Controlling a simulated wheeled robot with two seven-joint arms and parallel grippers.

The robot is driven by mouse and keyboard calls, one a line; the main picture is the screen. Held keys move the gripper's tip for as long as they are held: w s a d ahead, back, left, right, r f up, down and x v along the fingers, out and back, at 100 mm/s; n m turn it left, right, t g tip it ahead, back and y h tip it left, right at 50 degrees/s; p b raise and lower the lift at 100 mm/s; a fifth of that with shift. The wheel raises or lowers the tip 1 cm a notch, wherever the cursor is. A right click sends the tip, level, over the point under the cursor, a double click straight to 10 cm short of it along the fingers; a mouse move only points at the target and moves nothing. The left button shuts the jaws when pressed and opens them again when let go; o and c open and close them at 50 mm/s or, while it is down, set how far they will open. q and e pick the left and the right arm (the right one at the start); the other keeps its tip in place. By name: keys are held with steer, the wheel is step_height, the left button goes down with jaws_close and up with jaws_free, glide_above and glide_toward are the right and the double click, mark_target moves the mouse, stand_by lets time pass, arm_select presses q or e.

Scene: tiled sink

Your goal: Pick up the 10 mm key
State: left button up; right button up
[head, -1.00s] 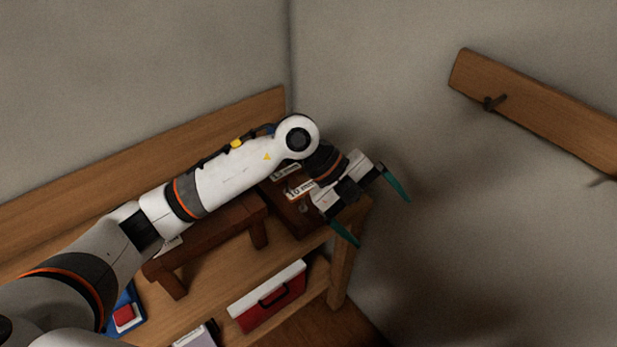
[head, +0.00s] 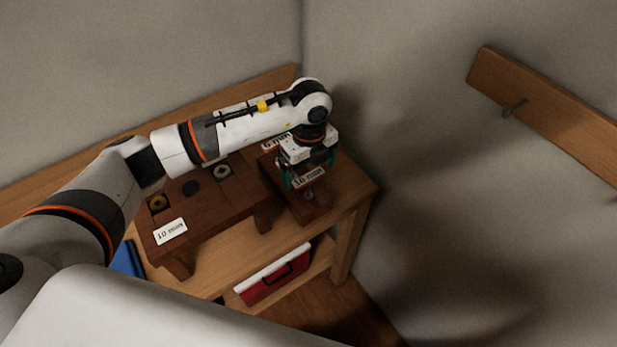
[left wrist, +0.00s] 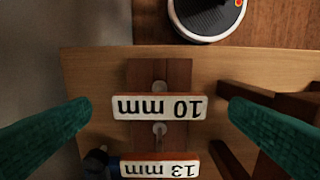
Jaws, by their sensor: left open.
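A white label reading "10 mm" (head: 309,178) is on a narrow dark wooden rack (head: 312,214) at the right end of the wooden table. I cannot make out the key's full shape. My left gripper (head: 307,170) points down over the rack. Its teal fingers are apart, on either side of the label in the left wrist view (left wrist: 160,120), with nothing held. My right gripper is not in view.
A brown raised block (head: 205,222) with sockets and another 10 mm label (head: 170,231) stands left of the rack. A 13 mm label (left wrist: 160,169) is near the 10 mm one. A red box (head: 275,280) sits on the lower shelf. Walls close off the back and right.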

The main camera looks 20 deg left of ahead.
mark_target(309, 177)
arm_select(q)
step_height(309, 177, down, 4)
steer(key=shift+w+a+r+p, duration=0.15)
steer(key=shift+r+p, duration=0.1)
steer(key=shift+p, duration=0.65)
steer(key=shift+f, duration=0.45)
steer(key=c, duration=1)
steer(key=shift+c, duration=0.2)
